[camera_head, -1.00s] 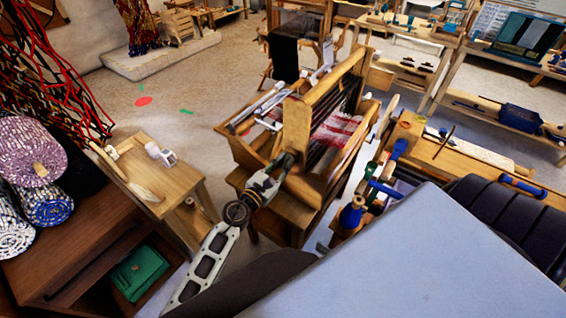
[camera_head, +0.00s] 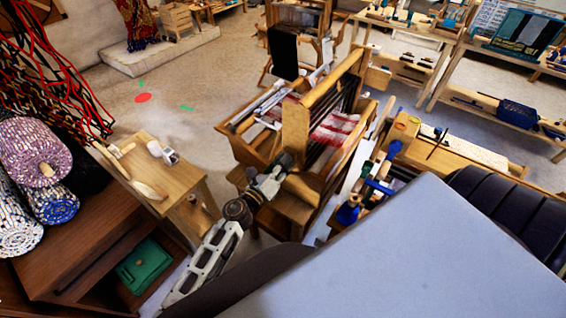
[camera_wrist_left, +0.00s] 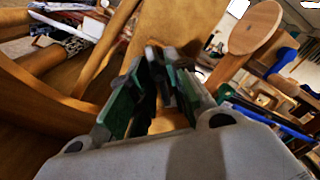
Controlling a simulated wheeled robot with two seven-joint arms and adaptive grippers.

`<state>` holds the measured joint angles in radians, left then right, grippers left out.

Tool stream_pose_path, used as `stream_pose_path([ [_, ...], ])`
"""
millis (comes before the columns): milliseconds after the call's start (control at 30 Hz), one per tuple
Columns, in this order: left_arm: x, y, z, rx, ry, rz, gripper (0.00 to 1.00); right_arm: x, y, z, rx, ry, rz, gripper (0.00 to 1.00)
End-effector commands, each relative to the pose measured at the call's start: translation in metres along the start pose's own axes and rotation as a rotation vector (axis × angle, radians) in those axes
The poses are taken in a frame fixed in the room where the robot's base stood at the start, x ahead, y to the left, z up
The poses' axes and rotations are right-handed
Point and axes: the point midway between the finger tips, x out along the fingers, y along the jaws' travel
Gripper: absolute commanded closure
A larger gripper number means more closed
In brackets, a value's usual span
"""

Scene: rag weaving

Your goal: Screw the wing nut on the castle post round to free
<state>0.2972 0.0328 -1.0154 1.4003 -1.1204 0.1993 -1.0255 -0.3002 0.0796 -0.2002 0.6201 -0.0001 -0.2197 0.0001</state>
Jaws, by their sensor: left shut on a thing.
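The wooden loom has a broad castle post (camera_head: 296,126) on its near side. The post also shows in the left wrist view as a tan wooden panel (camera_wrist_left: 190,22) just beyond the fingers. My left gripper (camera_head: 284,163) is at the lower part of this post. In the left wrist view my left gripper (camera_wrist_left: 160,62) has its green-padded fingers drawn close together around something small and dark at the tips. The wing nut cannot be made out clearly; the fingers cover that spot. My right gripper is in neither view.
Red and white cloth (camera_head: 335,128) lies on the loom. A small wooden table (camera_head: 165,178) stands to the left. A bench with blue-handled tools (camera_head: 380,185) is close on the right. A round wooden disc (camera_wrist_left: 256,27) is right of the fingers. Open floor lies behind the table.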

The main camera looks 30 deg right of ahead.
Motion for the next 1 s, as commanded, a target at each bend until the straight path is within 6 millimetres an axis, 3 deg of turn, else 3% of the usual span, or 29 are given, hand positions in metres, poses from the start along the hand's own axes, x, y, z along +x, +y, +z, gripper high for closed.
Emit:
stream_pose_path([
  [600,0.000,-0.001,0.001,-0.543,0.000,0.003,1.00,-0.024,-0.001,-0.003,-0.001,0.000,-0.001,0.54],
  [1000,0.000,0.000,0.000,-0.677,0.000,0.003,1.00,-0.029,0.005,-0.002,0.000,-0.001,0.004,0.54],
])
